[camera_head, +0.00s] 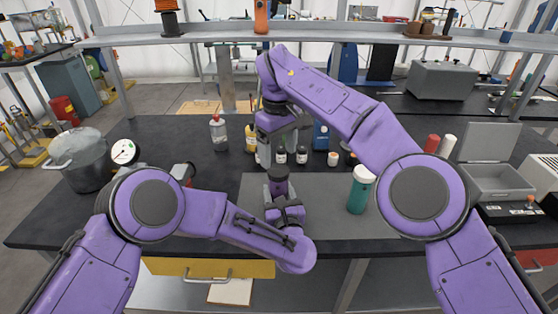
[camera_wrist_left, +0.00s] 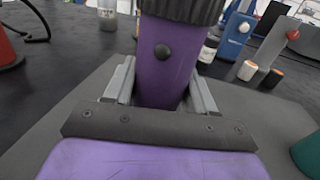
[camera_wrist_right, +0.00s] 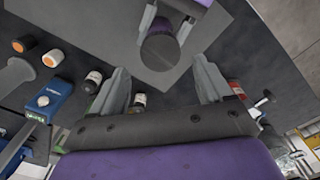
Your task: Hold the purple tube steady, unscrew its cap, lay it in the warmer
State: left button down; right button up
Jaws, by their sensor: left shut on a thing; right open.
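The purple tube (camera_head: 279,187) stands upright over the grey mat with its dark cap (camera_head: 278,172) on top. My left gripper (camera_head: 284,208) is shut around it; in the left wrist view the tube (camera_wrist_left: 163,72) is between the two fingers (camera_wrist_left: 162,85), below the ribbed cap (camera_wrist_left: 185,8). My right gripper (camera_head: 277,150) is open and empty above the cap, pointing down. In the right wrist view the cap (camera_wrist_right: 160,52) lies beyond the open fingertips (camera_wrist_right: 158,66), apart from them. A grey open-lidded box, apparently the warmer (camera_head: 492,182), sits at the right.
A green bottle (camera_head: 360,190) with a white top stands right of the tube. Several small bottles (camera_head: 301,155) stand behind it. A pot (camera_head: 85,165) and a gauge (camera_head: 124,151) are at the left. A shelf (camera_head: 300,32) spans the back. The grey mat (camera_head: 325,220) has free room.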

aim_at(278, 170)
pick_arm(q)
jog(key=shift+f, duration=0.1)
pick_arm(e)
notch_tip(278, 170, down, 5)
